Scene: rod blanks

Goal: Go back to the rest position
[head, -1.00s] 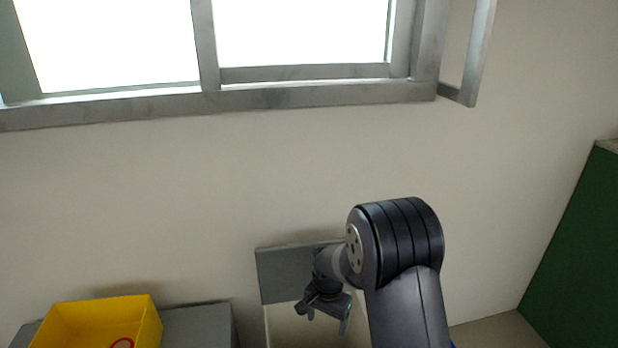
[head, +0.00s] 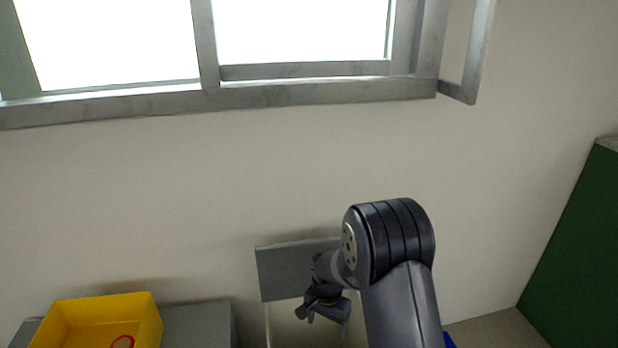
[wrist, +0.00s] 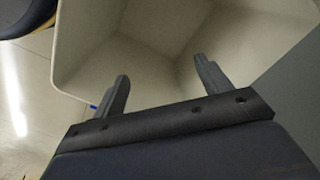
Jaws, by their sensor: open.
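My gripper (head: 322,318) hangs from my arm at the bottom centre of the head view, in front of a grey panel. Its two fingers are apart with nothing between them. In the wrist view my gripper (wrist: 160,85) shows both fingers spread, over a pale, open-topped container (wrist: 150,50) whose visible inside is empty. No rod blank can be made out in either view.
A yellow bin (head: 146,318) with a red ring-shaped thing (head: 122,342) in it stands on a grey surface (head: 195,325) at lower left. A grey panel (head: 285,272) is behind my gripper. A green cabinet (head: 580,255) stands at right; a window spans the wall above.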

